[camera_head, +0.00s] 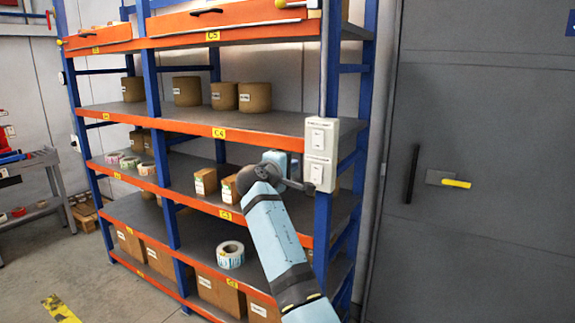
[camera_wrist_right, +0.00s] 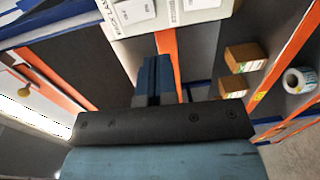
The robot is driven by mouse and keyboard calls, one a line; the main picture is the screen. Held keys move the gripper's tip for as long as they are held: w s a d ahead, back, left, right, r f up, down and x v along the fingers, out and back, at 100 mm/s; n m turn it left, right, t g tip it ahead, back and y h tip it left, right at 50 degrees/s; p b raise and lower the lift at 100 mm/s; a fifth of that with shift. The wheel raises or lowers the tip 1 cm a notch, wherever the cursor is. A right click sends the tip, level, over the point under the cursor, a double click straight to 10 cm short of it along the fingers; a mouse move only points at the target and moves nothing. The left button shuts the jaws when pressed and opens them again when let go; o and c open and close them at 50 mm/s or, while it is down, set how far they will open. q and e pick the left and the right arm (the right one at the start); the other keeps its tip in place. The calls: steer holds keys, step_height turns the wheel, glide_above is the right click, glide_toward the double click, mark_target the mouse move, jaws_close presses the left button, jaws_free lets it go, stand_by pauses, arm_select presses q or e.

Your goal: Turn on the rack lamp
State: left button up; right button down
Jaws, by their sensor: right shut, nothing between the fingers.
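Two white rocker switch boxes sit one above the other on the rack's blue front post: an upper switch (camera_head: 322,135) and a lower switch (camera_head: 319,173). I cannot read which one is for the rack lamp. Their white housing also shows at the top of the right wrist view (camera_wrist_right: 170,22). My right gripper (camera_head: 308,187) is shut and empty, its tips close to the lower switch in the head view. In the right wrist view its closed fingers (camera_wrist_right: 154,70) point toward the housing; contact cannot be told. My left gripper is out of view.
The rack's orange shelf edges (camera_head: 260,134) and blue posts stand close around my right arm. Cardboard boxes (camera_head: 205,181) and a label roll (camera_head: 230,255) sit on the shelves. A grey door (camera_head: 480,110) with a yellow handle is to the right.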

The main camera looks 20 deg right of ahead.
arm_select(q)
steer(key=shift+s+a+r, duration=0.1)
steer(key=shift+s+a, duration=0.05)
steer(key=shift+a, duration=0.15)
arm_select(e)
steer(key=shift+s+a, duration=0.15)
steer(key=shift+f, duration=0.1)
